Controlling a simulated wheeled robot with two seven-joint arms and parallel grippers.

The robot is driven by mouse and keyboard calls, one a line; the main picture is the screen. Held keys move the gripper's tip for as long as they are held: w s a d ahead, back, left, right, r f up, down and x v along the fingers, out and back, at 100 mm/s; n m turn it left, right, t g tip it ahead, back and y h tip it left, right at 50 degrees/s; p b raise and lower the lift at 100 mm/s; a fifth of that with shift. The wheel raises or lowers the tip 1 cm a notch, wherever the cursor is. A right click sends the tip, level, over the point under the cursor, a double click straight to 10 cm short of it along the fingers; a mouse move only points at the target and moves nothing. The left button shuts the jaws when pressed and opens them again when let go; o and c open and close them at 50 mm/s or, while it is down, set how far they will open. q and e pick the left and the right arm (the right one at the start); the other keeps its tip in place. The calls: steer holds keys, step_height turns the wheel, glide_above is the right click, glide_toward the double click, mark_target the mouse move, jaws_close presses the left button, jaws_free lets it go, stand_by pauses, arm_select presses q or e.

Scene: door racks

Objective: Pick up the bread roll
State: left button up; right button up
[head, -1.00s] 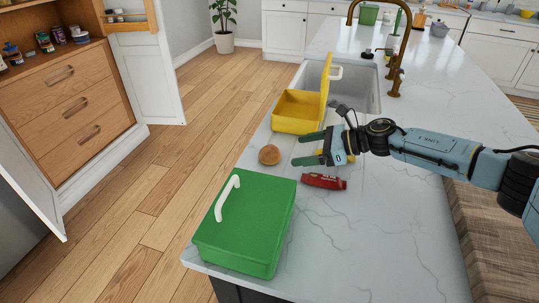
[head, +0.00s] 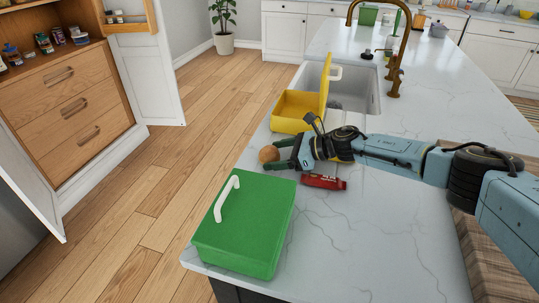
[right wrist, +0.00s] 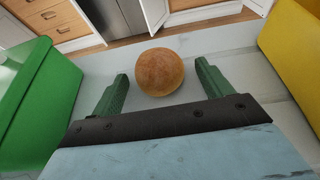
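The bread roll (head: 268,154) is round and brown and sits on the white counter near its left edge. It also shows in the right wrist view (right wrist: 160,72), just beyond and between the fingertips. My right gripper (head: 279,154) is open, with its green fingers pointing at the roll. In the right wrist view the open fingers (right wrist: 162,80) stand apart on either side, with a gap to the roll. My left gripper is not in view.
A closed green box (head: 250,235) with a white handle stands in front of the roll. An open yellow box (head: 290,112) stands behind it. A red packet (head: 323,181) lies right of the roll, close to my right gripper. The sink (head: 350,90) is farther back.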

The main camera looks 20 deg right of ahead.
steer(key=c, duration=0.9)
